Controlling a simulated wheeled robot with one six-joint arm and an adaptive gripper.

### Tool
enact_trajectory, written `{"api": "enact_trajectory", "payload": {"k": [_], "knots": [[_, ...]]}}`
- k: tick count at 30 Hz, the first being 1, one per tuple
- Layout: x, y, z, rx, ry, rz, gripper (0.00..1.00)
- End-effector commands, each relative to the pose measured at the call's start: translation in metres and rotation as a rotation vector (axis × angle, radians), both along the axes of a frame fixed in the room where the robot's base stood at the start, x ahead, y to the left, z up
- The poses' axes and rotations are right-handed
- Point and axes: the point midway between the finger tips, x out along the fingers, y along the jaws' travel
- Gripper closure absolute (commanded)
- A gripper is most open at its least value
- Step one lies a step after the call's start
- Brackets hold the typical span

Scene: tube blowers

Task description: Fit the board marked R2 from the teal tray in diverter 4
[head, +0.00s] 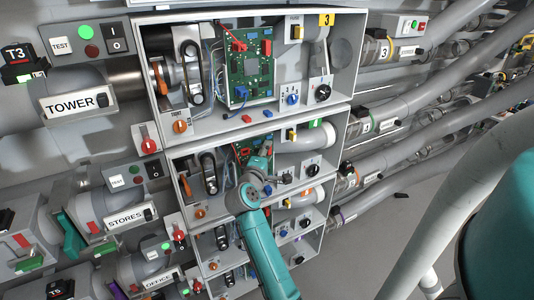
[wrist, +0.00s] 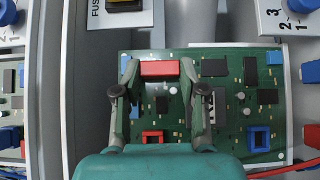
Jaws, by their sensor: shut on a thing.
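A green circuit board (wrist: 235,92) with red and blue connectors and black chips fills the middle of the wrist view. My gripper (wrist: 160,88) is shut on this board, one finger at each side of a red connector. In the head view my gripper (head: 262,160) reaches into the second bay (head: 172,158) from the top, where a little green board (head: 242,153) shows behind it. I cannot tell whether the board is seated. No R2 mark is readable, no number 4 can be read on this bay, and I cannot make out the teal tray.
The bay above, marked 3 (head: 327,19), holds another green board (head: 250,75). In the wrist view a grey wall (wrist: 48,80) stands left of the board. A red cable (wrist: 285,170) runs at lower right. In the head view pipes fill the right side.

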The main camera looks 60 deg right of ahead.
Motion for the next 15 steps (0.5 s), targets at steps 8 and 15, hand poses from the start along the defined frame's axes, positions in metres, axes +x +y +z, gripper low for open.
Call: {"api": "enact_trajectory", "payload": {"k": [8, 15], "knots": [[0.0053, -0.0031, 0.0010, -0.001, -0.001, 0.000, 1.00], [0.0071, -0.0044, 0.0010, -0.002, -0.001, 0.000, 1.00]]}}
